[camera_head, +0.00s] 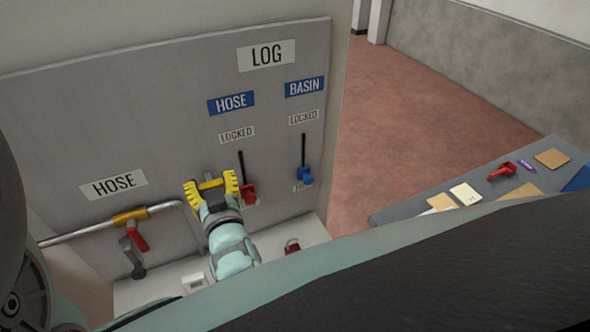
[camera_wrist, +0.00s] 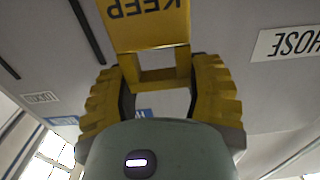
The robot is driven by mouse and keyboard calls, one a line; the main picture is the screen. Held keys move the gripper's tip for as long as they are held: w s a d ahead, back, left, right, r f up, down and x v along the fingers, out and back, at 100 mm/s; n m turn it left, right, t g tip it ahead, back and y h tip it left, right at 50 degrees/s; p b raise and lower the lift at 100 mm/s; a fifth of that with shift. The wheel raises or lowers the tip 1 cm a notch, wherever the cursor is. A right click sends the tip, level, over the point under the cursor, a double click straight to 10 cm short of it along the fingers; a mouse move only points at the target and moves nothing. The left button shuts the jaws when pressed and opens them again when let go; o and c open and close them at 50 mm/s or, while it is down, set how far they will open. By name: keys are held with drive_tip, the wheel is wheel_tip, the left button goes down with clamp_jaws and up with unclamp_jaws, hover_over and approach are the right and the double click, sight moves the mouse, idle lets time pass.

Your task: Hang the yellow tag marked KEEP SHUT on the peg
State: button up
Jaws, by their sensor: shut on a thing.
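The yellow tag (camera_wrist: 148,22) shows at the top of the wrist view, with the word KEEP upside down; its other text is cut off. My gripper (camera_head: 211,186) has yellow ribbed fingers and is shut on the tag, in front of the grey panel (camera_head: 90,120). In the head view the tag cannot be told apart from the yellow fingers. I cannot make out the peg in either view; my gripper may hide it.
Right of my gripper, a black rod with a red piece (camera_head: 249,192) and another with a blue piece (camera_head: 304,175) are on the panel. A hose pipe with a red lever (camera_head: 137,236) is at left. A red padlock (camera_head: 292,246) lies below. A grey table (camera_head: 400,211) holds small items.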

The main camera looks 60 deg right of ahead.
sight(206, 168)
drive_tip(key=shift+b+x, duration=1)
drive_tip(key=shift+x, duration=0.7)
drive_tip(key=shift+w+d+f+b, duration=0.3)
drive_tip(key=shift+w+f+b, duration=0.15)
drive_tip(key=shift+w+f, duration=0.15)
drive_tip(key=o, duration=1.3)
drive_tip(key=shift+o, duration=0.2)
